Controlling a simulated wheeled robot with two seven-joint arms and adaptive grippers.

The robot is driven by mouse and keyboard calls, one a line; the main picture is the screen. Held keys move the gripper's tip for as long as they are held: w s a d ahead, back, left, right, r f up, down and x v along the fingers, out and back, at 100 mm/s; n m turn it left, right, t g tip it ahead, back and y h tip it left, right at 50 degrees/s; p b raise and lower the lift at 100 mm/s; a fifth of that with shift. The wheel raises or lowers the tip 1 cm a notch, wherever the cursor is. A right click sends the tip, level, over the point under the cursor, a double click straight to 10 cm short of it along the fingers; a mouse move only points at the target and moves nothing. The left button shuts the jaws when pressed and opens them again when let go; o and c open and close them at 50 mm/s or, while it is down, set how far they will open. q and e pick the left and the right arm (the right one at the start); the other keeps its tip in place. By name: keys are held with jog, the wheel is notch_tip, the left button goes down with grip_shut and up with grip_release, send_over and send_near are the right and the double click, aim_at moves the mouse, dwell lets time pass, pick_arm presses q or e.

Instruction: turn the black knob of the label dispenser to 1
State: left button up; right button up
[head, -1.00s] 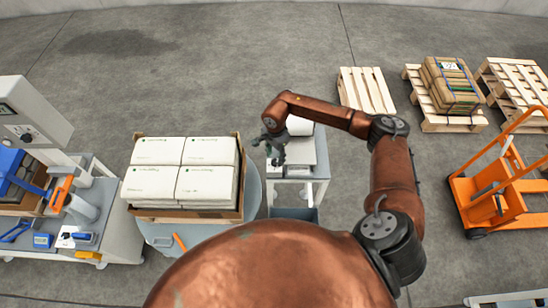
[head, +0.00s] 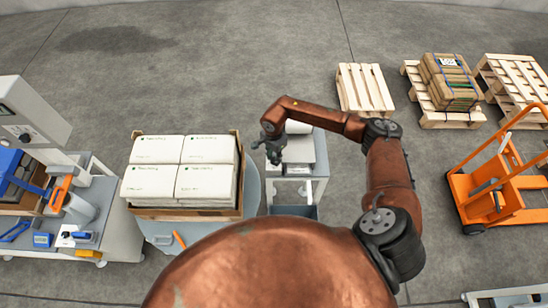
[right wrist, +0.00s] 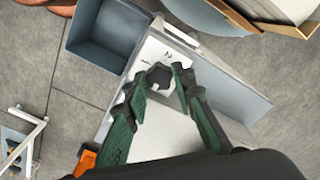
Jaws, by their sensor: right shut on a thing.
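The label dispenser (head: 299,152) is a pale unit on a stand right of the bag stack in the head view. In the right wrist view its white face (right wrist: 150,53) carries a black knob (right wrist: 158,75). A figure 2 shows above the knob; other marks are too small to read surely. My right gripper (right wrist: 160,82) has its dark green fingers on either side of the knob, shut on it. In the head view the right gripper (head: 272,150) is at the dispenser's left side. Which way the knob points is hard to tell. My left gripper is out of view.
A carton of white bags (head: 240,205) sits on a round grey table (head: 254,190) left of the dispenser. A blue-grey bin (right wrist: 105,35) is beside the dispenser. A workbench (head: 115,225) is at left; pallets (head: 365,90) and an orange pallet truck (head: 500,195) are at right.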

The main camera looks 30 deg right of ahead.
grip_shut()
jog(key=shift+m, duration=0.3)
jog(key=m+b, duration=0.3)
jog(key=shift+f, duration=0.15)
jog(key=m+b, duration=0.1)
jog(key=m, duration=0.3)
jog(key=shift+b, duration=0.4)
jog(key=m+b, duration=0.2)
jog(key=m, duration=0.3)
jog(key=shift+m, duration=0.3)
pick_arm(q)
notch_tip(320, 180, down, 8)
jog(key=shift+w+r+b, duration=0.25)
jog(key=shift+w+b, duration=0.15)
pick_arm(e)
jog(key=shift+m, duration=2.2)
jog(key=o, duration=0.8)
grip_release()
